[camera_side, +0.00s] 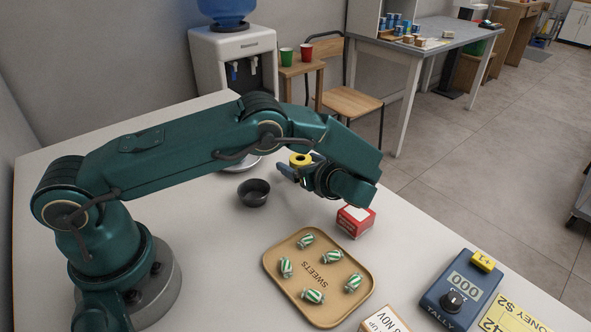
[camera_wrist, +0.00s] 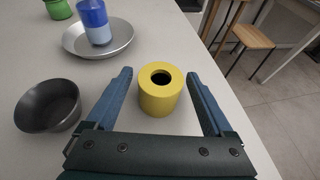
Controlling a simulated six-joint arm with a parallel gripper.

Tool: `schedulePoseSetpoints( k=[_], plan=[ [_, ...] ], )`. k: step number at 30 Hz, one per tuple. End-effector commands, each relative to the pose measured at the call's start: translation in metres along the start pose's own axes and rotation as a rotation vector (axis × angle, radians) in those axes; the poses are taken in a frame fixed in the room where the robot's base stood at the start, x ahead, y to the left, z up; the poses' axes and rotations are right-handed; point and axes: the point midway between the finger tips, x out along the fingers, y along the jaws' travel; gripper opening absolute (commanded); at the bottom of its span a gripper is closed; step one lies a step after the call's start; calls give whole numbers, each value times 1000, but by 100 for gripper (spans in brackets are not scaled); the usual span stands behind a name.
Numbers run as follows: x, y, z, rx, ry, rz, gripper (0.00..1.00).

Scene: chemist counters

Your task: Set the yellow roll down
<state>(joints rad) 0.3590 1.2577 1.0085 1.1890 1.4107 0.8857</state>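The yellow roll (camera_wrist: 160,97) stands upright with its dark hole facing up, and it appears to rest on the white counter. My gripper (camera_wrist: 159,76) is open around it, with a blue finger on each side. In the wrist view a gap shows between the roll and each finger. In the side view the roll (camera_side: 300,159) shows just above and beside a blue finger, and its lower part is hidden behind my gripper.
A dark bowl (camera_wrist: 48,108) stands left of the gripper. Behind it a metal plate (camera_wrist: 72,48) holds a blue can (camera_wrist: 95,20). A red box (camera_side: 355,222), a sweets tray (camera_side: 268,262) and a tally device (camera_side: 462,290) stand nearer the side camera. The counter (camera_side: 215,270) is clear left of the tray.

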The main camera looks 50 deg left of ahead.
Motion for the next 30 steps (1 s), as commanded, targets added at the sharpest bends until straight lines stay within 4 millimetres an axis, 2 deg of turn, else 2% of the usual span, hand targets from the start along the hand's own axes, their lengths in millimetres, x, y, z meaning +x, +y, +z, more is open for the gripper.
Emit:
schedulePoseSetpoints(
  k=[11, 13, 17, 24, 30],
  plan=[
    [-1, 0, 3, -1, 0, 0, 88],
    [-8, -1, 4, -1, -1, -2, 88],
    [-31, -1, 3, -1, 0, -6, 88],
    [-84, -1, 3, -3, 0, -7, 88],
    [-112, -1, 3, -1, -1, -3, 88]
  ],
)
